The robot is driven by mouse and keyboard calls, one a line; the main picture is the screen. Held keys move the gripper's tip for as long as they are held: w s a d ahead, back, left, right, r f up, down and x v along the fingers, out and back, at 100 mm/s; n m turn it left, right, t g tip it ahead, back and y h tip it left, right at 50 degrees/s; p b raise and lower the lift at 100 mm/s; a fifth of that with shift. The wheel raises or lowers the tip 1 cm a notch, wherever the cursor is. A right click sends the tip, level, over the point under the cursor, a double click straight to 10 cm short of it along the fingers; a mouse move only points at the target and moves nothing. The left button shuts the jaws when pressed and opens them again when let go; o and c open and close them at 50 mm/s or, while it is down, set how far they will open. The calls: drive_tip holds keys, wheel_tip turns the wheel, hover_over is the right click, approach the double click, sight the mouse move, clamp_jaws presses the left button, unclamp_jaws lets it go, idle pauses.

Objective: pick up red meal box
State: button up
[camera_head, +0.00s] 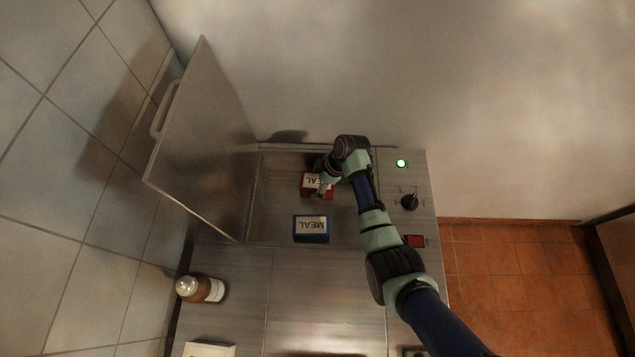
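The red meal box (310,192) sits in the recessed metal area of the grill, toward the back, its white label partly covered by my gripper. A blue meal box (310,236) stands in front of it in the same recess. My gripper (321,190) is over the red meal box, reaching in from the right. The fingers are small and dark against the box. I cannot tell whether they are open or shut, or whether they touch it.
The raised metal lid (205,140) stands at the left of the recess. A control panel with a black knob (409,202), a green light (401,163) and a red switch (415,241) lies to the right. A brown bottle (203,289) stands at the lower left.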

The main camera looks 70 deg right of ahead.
drive_tip(key=c, duration=1.2)
